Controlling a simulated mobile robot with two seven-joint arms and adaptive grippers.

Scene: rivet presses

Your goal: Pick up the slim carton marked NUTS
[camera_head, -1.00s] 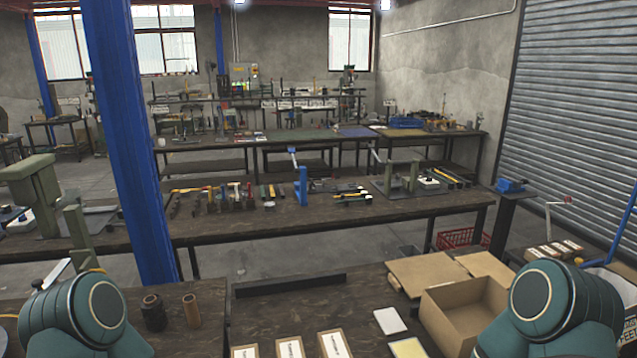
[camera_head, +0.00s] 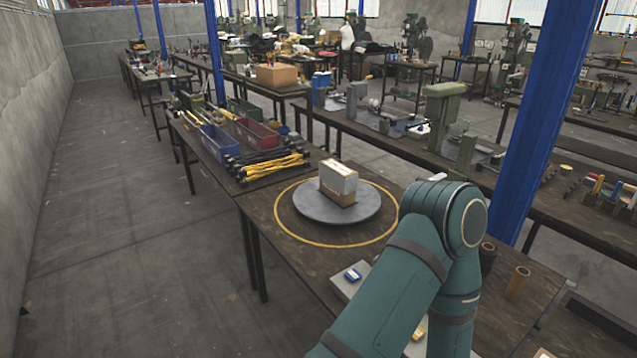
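A small carton (camera_head: 338,183), white above and brown below, stands on a grey round plate (camera_head: 303,207) on the near table. I cannot read any marking on it, so I cannot tell whether it is the NUTS carton. The edge of a white-labelled carton (camera_head: 543,353) just shows at the bottom right, mostly cut off by the frame. My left arm fills the lower middle of the view, but its gripper does not show. My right gripper is not in view either.
A yellow ring (camera_head: 283,231) surrounds the plate. Brown rolls (camera_head: 517,283) stand right of my arm. Black and yellow tools (camera_head: 270,165) and blue (camera_head: 219,143) and red (camera_head: 257,133) bins lie beyond the plate. A blue post (camera_head: 535,120) rises behind. The left floor is clear.

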